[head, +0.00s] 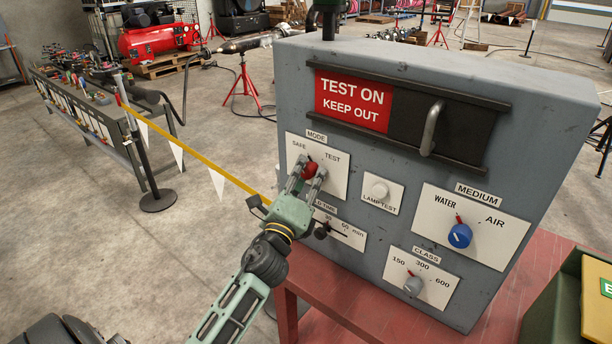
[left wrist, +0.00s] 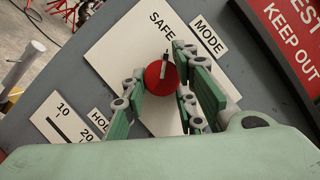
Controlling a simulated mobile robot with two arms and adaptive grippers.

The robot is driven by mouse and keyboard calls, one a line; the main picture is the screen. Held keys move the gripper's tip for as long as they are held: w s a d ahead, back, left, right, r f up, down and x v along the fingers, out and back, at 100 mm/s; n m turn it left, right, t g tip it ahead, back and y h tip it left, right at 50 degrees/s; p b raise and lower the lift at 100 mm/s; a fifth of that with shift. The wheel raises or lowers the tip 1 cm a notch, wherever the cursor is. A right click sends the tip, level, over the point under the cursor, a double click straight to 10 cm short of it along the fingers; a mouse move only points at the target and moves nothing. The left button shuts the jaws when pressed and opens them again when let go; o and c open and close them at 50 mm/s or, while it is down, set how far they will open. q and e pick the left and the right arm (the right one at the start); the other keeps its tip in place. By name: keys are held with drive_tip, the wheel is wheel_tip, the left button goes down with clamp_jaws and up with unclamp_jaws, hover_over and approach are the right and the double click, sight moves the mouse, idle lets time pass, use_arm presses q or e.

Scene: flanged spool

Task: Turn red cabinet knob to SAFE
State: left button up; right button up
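The grey cabinet (head: 380,60) stands on a red table. Its red knob (head: 310,169) sits on the white MODE plate (head: 338,178), with SAFE at upper left and TEST at upper right. In the left wrist view the red knob (left wrist: 159,78) has its pointer toward the SAFE label; the TEST label is hidden behind a finger. My left gripper (head: 308,175) reaches in from lower left. Its fingers (left wrist: 160,75) lie on both sides of the knob and appear to touch it. My right gripper is not in view.
Close by on the cabinet are a LAMP TEST button (head: 376,191), a blue MEDIUM knob (head: 460,236), a grey CLASS knob (head: 413,286) and a hold-time slider (head: 345,231). A sliding sign with a handle (head: 431,128) is above. A yellow pennant strap (head: 190,150) runs left of the cabinet.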

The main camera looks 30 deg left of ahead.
use_arm(q)
drive_tip(key=o, duration=0.4)
drive_tip(key=shift+a+f, duration=0.1)
drive_tip(key=shift+a, duration=0.15)
drive_tip(key=shift+s+d, duration=0.1)
drive_tip(key=shift+s, duration=0.05)
drive_tip(key=v, duration=1.1)
drive_tip(key=shift+s+d, duration=0.1)
drive_tip(key=shift+s, duration=0.3)
